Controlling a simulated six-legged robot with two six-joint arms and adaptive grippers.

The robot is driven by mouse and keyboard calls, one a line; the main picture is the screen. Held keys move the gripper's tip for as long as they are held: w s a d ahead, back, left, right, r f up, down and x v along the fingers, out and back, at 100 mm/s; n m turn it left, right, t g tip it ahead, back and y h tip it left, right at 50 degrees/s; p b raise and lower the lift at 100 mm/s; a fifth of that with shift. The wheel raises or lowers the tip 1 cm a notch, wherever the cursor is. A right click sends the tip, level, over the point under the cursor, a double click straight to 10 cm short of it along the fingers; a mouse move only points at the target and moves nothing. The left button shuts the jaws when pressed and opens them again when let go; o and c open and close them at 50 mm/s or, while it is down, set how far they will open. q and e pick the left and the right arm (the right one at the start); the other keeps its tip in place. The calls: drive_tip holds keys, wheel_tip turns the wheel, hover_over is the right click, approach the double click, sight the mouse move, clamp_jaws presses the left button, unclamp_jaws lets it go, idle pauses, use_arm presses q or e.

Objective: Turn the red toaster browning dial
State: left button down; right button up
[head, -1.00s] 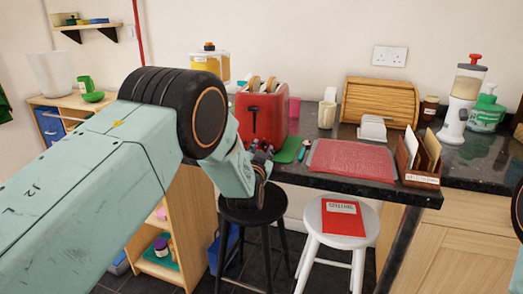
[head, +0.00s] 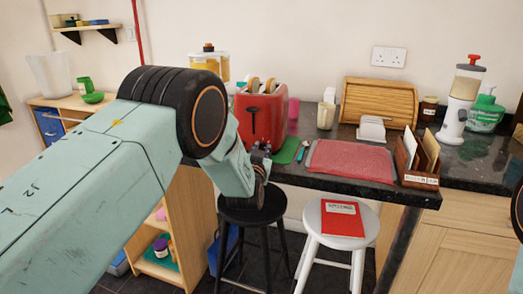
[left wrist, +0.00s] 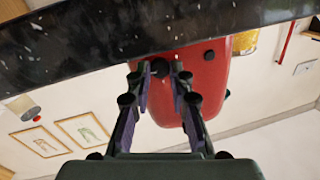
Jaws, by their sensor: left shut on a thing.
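The red toaster (head: 272,119) stands on the dark granite counter with two slices of bread in its top and a black lever on its front. My left gripper (head: 262,150) is low at the toaster's front, where my wrist hides the dial from the head view. In the left wrist view the toaster (left wrist: 214,68) appears tilted under the counter edge. There the fingers of my left gripper (left wrist: 161,74) close in around a small dark round dial (left wrist: 160,67) on the toaster's face. My right gripper is not in view.
A green mat (head: 288,150) and a red mat (head: 350,162) lie right of the toaster, near the granite counter's front edge (head: 345,183). A black stool (head: 252,212) and a white stool (head: 341,222) with a red book stand below. A wooden bread bin (head: 380,102) is behind.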

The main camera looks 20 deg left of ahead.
use_arm(q)
drive_tip(key=n, duration=0.4)
drive_tip(key=shift+f+n+h+p, duration=0.1)
drive_tip(key=shift+n+h+p, duration=0.2)
drive_tip(key=shift+n, duration=1.3)
drive_tip(key=c, duration=1.2)
unclamp_jaws()
drive_tip(key=shift+s, duration=0.1)
